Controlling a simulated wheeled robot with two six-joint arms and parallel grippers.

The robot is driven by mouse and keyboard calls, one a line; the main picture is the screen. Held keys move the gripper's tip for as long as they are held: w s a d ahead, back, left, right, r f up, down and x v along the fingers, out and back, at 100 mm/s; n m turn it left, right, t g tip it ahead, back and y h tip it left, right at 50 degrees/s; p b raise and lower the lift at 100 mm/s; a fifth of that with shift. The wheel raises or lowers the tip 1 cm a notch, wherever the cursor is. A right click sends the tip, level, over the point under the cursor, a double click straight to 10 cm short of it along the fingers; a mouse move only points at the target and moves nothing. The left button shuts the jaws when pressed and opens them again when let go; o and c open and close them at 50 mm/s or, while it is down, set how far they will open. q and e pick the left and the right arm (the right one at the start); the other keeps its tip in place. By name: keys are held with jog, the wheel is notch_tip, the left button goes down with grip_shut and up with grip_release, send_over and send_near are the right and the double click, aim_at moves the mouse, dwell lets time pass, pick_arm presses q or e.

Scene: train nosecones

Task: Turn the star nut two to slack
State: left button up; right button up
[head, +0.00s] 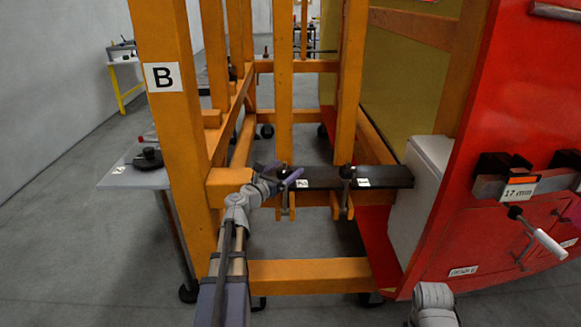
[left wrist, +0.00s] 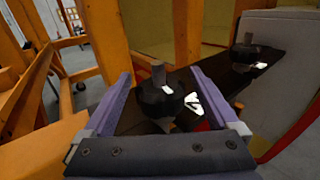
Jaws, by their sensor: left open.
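Two black star nuts sit on a dark bar across the orange frame, each on an upright stud. The nearer-left star nut (head: 283,170) also shows large in the left wrist view (left wrist: 158,98). The other star nut (head: 347,171) is further right, also in the left wrist view (left wrist: 243,56). White labels (head: 303,184) (head: 363,183) lie beside them, too small to read. My left gripper (head: 279,174) is open, its purple fingers on either side of the left nut in the left wrist view (left wrist: 160,76). I cannot tell whether they touch it. My right gripper is out of view.
The orange frame's posts (head: 285,90) (head: 350,80) stand just behind the dark bar (head: 325,178). A white box (head: 425,170) and a red cabinet (head: 500,230) close off the right. A grey side table (head: 130,178) stands left of the post marked B.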

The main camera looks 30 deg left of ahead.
pick_arm(q)
jog(key=w, duration=0.2)
jog(key=shift+w+d, duration=0.1)
jog(key=shift+w, duration=0.25)
jog(key=c, duration=1.4)
jog(key=shift+s, duration=0.1)
